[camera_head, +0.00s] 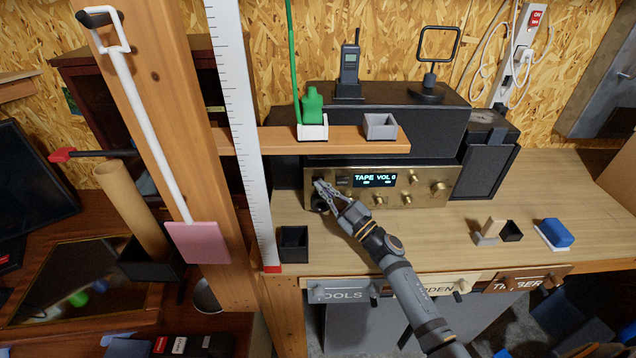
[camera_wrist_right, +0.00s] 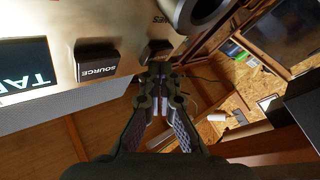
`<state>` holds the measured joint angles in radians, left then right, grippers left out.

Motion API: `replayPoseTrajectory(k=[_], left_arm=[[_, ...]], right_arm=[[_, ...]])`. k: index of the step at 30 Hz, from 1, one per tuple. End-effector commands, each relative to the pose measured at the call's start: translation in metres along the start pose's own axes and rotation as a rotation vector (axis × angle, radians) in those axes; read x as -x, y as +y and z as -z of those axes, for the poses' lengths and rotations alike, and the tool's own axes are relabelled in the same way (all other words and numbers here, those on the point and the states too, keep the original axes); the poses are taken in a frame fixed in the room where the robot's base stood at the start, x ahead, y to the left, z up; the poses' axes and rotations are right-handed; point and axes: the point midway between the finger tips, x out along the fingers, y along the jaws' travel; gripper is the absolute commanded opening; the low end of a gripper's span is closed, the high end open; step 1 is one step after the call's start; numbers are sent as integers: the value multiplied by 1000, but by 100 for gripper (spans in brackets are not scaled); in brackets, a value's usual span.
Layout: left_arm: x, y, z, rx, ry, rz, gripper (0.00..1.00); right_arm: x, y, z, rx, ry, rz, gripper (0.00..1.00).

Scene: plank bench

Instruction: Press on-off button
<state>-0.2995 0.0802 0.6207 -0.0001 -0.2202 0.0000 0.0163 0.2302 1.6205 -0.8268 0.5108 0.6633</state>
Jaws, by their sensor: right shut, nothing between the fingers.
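A brass-fronted stereo unit (camera_head: 418,203) stands on the bench, its lit display (camera_head: 375,180) reading "TAPE VOL 0". In the right wrist view, its front panel (camera_wrist_right: 125,25) carries a black button marked "SOURCE" (camera_wrist_right: 97,69) and a smaller dark button (camera_wrist_right: 157,47) to the right. I cannot tell for certain which button is the on-off one. My right gripper (camera_head: 322,192) is at the left end of the panel. In the wrist view its closed, empty fingertips (camera_wrist_right: 159,72) are just below the smaller button; contact is unclear. My left gripper is not in view.
A shelf (camera_head: 350,139) with small pots overhangs the unit. A wooden post (camera_head: 158,110) and white ruler (camera_head: 240,120) stand left. A small black box (camera_head: 294,243) is left of my arm.

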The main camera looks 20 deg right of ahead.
Motion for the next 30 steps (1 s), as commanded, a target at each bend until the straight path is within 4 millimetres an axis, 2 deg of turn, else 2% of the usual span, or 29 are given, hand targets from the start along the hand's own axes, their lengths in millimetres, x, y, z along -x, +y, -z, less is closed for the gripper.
replayPoseTrajectory(k=[18,30], left_arm=[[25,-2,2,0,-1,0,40],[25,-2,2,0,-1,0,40]], right_arm=[[40,-29,30,-1,-1,0,0],[42,-31,30,0,0,0,0]])
